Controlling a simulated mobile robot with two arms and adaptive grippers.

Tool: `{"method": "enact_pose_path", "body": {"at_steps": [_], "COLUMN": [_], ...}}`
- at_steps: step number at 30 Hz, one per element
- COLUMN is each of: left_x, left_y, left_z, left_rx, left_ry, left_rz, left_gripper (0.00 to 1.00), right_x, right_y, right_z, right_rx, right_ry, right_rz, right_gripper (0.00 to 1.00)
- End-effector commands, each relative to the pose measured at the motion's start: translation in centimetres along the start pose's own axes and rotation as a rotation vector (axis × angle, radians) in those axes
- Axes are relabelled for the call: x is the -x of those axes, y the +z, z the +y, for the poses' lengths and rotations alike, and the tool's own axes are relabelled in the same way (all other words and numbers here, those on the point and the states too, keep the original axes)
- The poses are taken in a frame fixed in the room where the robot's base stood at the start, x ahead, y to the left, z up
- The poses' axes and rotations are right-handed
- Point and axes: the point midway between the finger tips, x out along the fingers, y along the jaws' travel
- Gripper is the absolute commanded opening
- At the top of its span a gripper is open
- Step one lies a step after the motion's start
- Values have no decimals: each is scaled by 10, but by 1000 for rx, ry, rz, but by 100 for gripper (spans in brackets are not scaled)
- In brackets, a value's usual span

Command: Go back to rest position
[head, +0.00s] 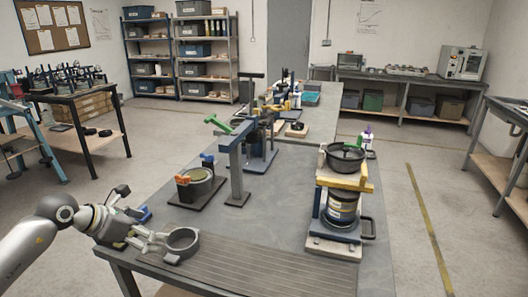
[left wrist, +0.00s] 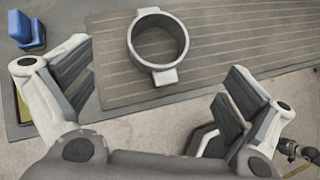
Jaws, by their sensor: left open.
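My left gripper (head: 158,243) reaches in from the left over the near left corner of the grey workbench (head: 270,195). It is open, and in the left wrist view (left wrist: 158,92) its two fingers stand wide apart with nothing between the pads. A grey ring with tabs (head: 182,254) lies on the ribbed mat (head: 255,270) just beyond the fingertips. The left wrist view shows this ring (left wrist: 158,66) ahead of the fingers and apart from them. My right gripper is not in view.
A blue post frame with a green lever (head: 218,125) stands mid-bench. A round pot (head: 198,188) on a dark base is left of it. A yellow-topped stand (head: 344,180) carrying a black pan (head: 345,157) is at right. A blue block (left wrist: 20,27) lies near my left finger.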

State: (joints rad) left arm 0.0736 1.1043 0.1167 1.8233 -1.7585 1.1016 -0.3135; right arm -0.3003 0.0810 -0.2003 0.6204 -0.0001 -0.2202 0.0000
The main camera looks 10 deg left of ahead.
Motion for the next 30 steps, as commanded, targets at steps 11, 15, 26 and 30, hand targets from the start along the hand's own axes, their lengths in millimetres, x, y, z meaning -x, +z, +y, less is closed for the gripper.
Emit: {"method": "enact_pose_path", "body": {"at_steps": [11,15,26,30], "left_x": [-24,-8,-2,-22], "left_y": [67,92,28,-43], "left_z": [-109,-127,-94,-101], "left_rx": [395,729,1827,2286], "left_ry": [-321,-433,-396,-225], "left_rz": [-510,-756,-1113,-1100], "left_gripper": [100,100,100,100], "right_x": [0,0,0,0], "right_y": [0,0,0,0], "right_z": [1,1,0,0], "right_rx": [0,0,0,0], "right_ry": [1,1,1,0], "right_rz": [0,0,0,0], "right_gripper": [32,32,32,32]}}
